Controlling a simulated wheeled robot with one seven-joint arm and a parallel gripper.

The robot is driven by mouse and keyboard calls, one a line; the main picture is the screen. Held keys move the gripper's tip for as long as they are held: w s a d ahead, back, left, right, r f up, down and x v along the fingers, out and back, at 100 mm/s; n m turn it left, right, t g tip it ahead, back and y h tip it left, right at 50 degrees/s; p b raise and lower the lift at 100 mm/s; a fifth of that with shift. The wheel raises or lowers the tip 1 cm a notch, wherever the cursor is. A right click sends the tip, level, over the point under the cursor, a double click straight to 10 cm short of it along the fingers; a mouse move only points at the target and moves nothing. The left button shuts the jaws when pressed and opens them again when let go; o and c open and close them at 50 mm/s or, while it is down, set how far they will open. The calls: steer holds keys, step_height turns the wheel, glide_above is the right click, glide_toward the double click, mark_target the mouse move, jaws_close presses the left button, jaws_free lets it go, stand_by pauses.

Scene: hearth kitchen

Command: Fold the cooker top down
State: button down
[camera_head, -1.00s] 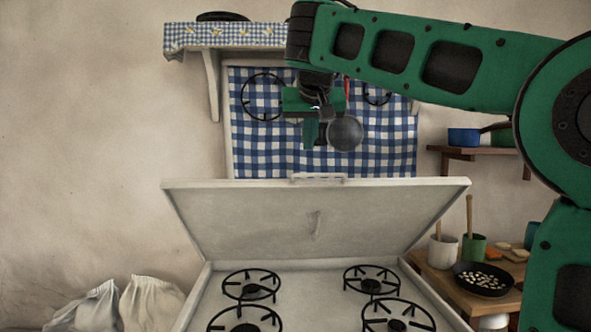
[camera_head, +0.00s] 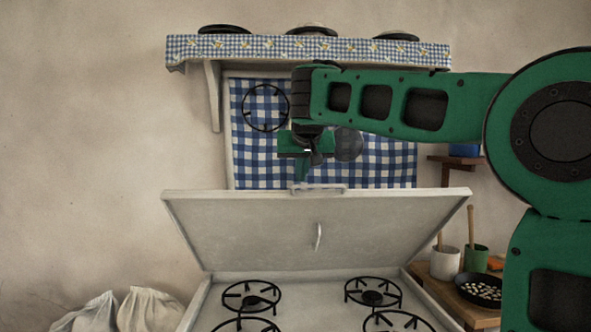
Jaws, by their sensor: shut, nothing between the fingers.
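The cooker top (camera_head: 262,228) is a pale, flat lid that stands raised and leans back behind the burners. A small handle (camera_head: 318,190) sits on its upper edge, and a thin upright handle (camera_head: 319,236) is on its facing side. Below it is the pale cooker with several black burner grates (camera_head: 252,297). My gripper (camera_head: 302,176) is shut and empty. It points down just above the lid's upper edge, close to the left end of the top handle. I cannot tell whether it touches the lid.
A shelf with a checked cloth edge (camera_head: 308,48) runs above my arm. A blue checked cloth (camera_head: 370,170) hangs on the wall behind the lid. At right, a wooden counter holds a black pan (camera_head: 480,290) and pots (camera_head: 444,263). White sacks (camera_head: 148,308) lie at lower left.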

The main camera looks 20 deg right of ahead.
steer(key=shift+s+a+f, duration=0.25)
steer(key=shift+s+f, duration=0.15)
steer(key=shift+s, duration=0.05)
